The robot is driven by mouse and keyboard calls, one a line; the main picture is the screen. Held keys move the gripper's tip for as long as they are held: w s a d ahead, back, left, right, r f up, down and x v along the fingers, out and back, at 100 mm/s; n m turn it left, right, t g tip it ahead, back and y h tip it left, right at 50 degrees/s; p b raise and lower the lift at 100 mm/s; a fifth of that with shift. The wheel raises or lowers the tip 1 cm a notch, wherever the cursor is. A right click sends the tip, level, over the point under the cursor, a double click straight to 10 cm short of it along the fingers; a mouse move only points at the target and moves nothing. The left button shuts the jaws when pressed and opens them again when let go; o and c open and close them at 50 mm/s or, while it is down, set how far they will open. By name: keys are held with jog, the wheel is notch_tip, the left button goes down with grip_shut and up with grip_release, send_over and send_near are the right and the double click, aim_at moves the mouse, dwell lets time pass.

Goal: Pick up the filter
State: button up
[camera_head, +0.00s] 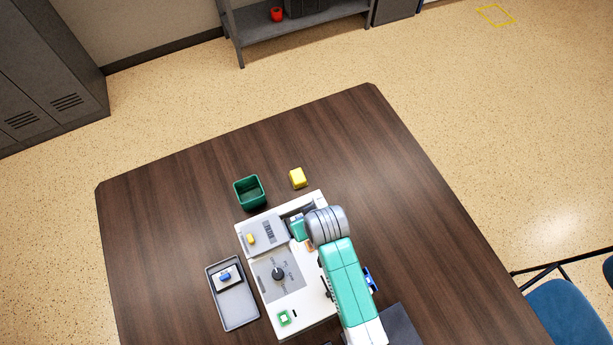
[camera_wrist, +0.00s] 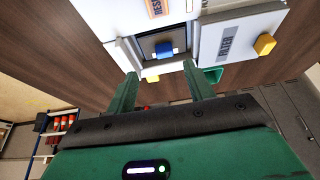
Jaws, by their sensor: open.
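In the wrist view, a blue-tabbed piece (camera_wrist: 165,48), which looks like a filter, sits in a dark square opening of the white machine (camera_head: 308,325). My gripper (camera_wrist: 160,88) is open and empty, its two green fingers pointing at that opening from a short distance. In the head view my gripper (camera_head: 298,228) is over the machine's far part, mostly hidden by my wrist. A second similar piece, white with a blue tab (camera_head: 225,277), lies in the grey tray (camera_head: 240,317) left of the machine.
An open grey panel with a yellow knob (camera_wrist: 264,44) stands beside the opening. A green bin (camera_head: 249,192) and a yellow block (camera_head: 298,178) stand beyond the machine. A blue object (camera_head: 370,280) shows right of my arm. The wooden table (camera_head: 170,220) is clear at far left.

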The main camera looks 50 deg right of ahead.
jog(key=shift+f, duration=0.3)
jog(key=shift+x, duration=1)
jog(key=x, duration=0.2)
jog(key=w+b+x, duration=0.1)
jog(key=x, duration=0.1)
jog(key=shift+a, duration=0.1)
jog(key=shift+w+f, duration=0.15)
jog(key=shift+f, duration=0.3)
jog(key=shift+c, duration=0.2)
grip_shut()
